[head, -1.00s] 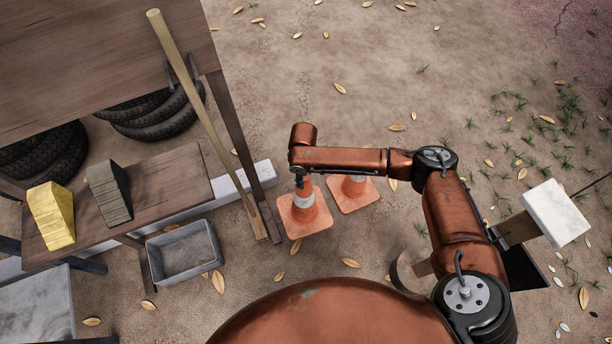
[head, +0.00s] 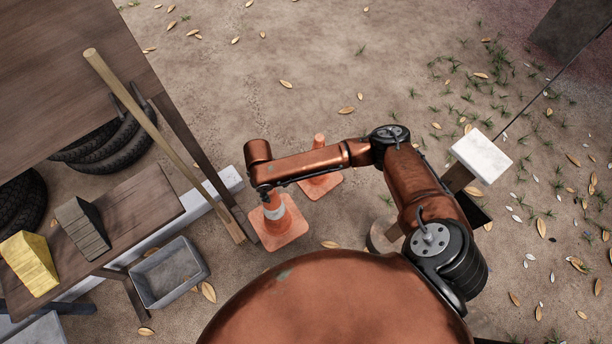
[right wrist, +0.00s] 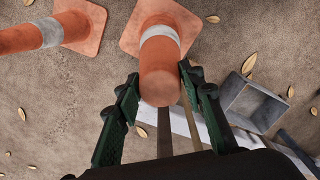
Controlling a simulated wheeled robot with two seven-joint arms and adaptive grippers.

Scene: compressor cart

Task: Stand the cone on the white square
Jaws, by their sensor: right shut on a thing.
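An orange traffic cone (head: 285,228) with a white band and square base stands upright below my right gripper (head: 266,190), which my arm partly hides. In the right wrist view, the green-black fingers of the right gripper (right wrist: 160,100) are on either side of the top of this cone (right wrist: 160,75), shut on it. I cannot tell whether its base touches the ground. A white square slab (head: 482,157) is at the right, beyond my right arm; it is the only white square I see. My left gripper is not in view.
A second orange cone (head: 322,184) stands just behind the held one, partly behind my arm. A wooden bench (head: 130,215), a leaning pole (head: 165,130) and a grey bin (head: 170,273) are at the left. Open dirt lies beyond the cones.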

